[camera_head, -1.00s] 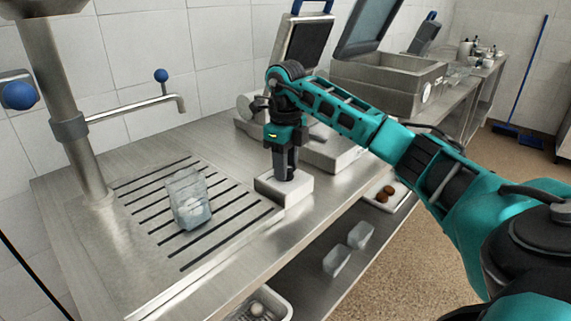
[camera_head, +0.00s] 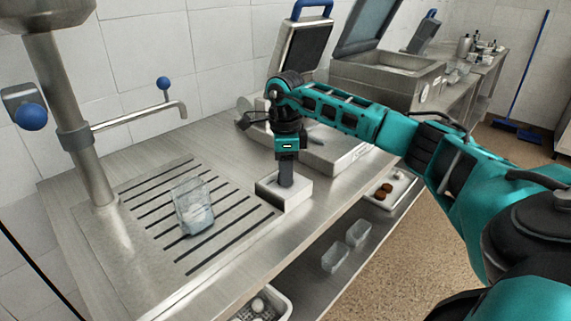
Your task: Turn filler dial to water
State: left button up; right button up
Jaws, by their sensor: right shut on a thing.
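A small white box (camera_head: 297,196) stands at the front edge of the steel counter. My right gripper (camera_head: 286,183) points straight down at its top and is shut on the filler dial there. The fingers hide the dial, so its markings and setting cannot be read. A steel filler column (camera_head: 80,165) with a thin spout (camera_head: 140,117) rises at the left. A clear container (camera_head: 192,205) stands on the slotted drain area, apart from the gripper. My left gripper is not in view.
Blue knobs sit on the wall side, one (camera_head: 31,117) left of the column and one (camera_head: 163,83) above the spout. A press with a raised lid (camera_head: 305,52) stands behind my right wrist. A lower shelf holds clear containers (camera_head: 334,257) and a basket (camera_head: 262,305).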

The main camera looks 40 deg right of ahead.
jog(key=n, duration=0.3)
jog(key=shift+r+p, duration=0.1)
jog(key=shift+p, duration=0.25)
jog(key=n, duration=0.2)
jog(key=shift+n, duration=0.3)
jog(key=n, duration=0.2)
jog(key=shift+n+p, duration=0.3)
jog(key=shift+p, duration=0.1)
jog(key=shift+n, duration=1.5)
jog(key=o, duration=1)
jog(key=shift+o, duration=0.2)
